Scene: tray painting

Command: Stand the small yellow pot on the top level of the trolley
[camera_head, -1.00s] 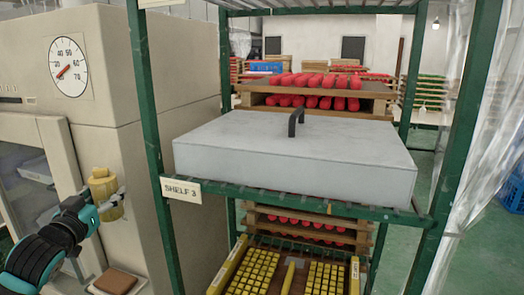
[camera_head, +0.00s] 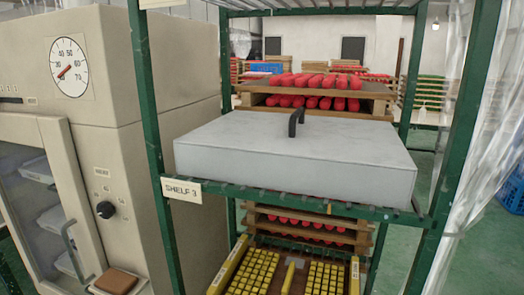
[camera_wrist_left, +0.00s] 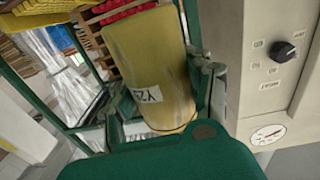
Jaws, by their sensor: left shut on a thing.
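The small yellow pot (camera_wrist_left: 150,60) fills the middle of the left wrist view, with a white label reading "Y2" in part near its lower end. My left gripper (camera_wrist_left: 160,102) is shut on it, with a finger on either side. Neither the pot nor my left gripper shows in the head view now. My right gripper is in no view. I cannot pick out the trolley for certain; a green-framed rack (camera_head: 151,120) stands ahead in the head view.
The rack's level marked "SHELF 3" (camera_head: 181,190) bears a large grey lidded box (camera_head: 290,150). Trays of yellow blocks (camera_head: 252,268) sit below it. A beige cabinet (camera_head: 120,60) with a dial and knob stands left. A brown block (camera_head: 117,281) lies at the lower left.

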